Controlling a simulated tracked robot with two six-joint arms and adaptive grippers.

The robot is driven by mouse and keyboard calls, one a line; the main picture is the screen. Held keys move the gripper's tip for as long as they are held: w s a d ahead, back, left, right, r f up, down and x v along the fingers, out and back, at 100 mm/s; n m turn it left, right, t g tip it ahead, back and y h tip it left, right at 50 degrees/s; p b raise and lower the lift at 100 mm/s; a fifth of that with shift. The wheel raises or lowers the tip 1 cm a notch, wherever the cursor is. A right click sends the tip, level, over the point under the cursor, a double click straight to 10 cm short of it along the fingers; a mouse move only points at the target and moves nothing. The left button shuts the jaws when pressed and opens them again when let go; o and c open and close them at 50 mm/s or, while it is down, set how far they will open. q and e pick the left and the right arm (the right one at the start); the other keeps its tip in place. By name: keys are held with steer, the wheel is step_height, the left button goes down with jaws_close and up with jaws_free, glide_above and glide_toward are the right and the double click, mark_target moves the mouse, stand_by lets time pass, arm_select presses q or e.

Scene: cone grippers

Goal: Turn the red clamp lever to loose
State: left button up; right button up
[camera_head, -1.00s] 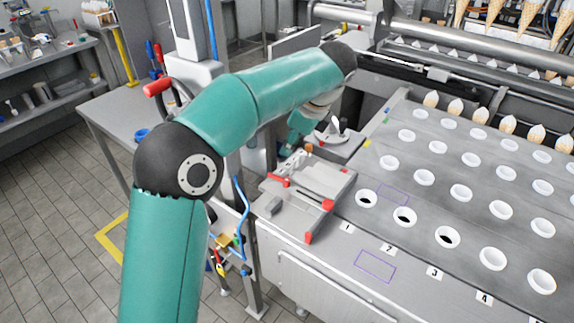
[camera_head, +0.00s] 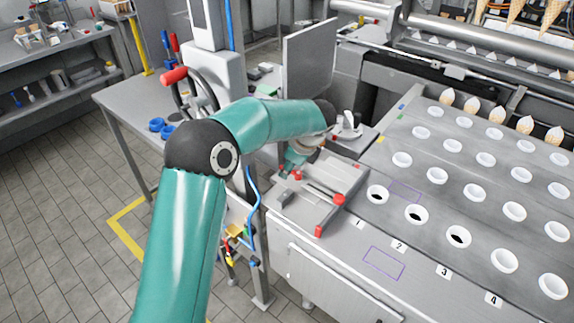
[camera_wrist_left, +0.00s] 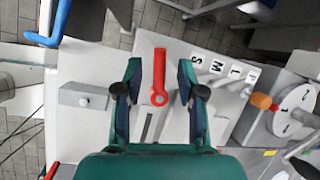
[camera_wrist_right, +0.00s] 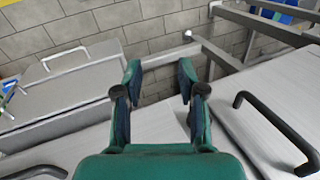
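The red clamp lever (camera_wrist_left: 160,76) shows in the left wrist view as a straight red bar with a round pivot end, over a grey fixture. My left gripper (camera_wrist_left: 160,68) is open, with one finger on each side of the lever and a visible gap to both. In the head view my left gripper (camera_head: 293,160) is low at the back left of the fixture (camera_head: 308,208), partly hidden by my wrist. Red parts show close to it there. My right gripper (camera_wrist_right: 160,68) is open and empty in its wrist view and is outside the head view.
The fixture has a printed letter row (camera_wrist_left: 223,70). A round dial (camera_wrist_left: 296,112) with an orange knob (camera_wrist_left: 262,102) is beside it. A perforated conveyor plate (camera_head: 440,225) lies to the right. A handwheel with a red grip (camera_head: 174,75) stands at the back left. Grey panels surround my right gripper.

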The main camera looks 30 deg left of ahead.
arm_select(q)
steer(key=shift+a+f, duration=0.15)
steer(key=shift+f, duration=0.15)
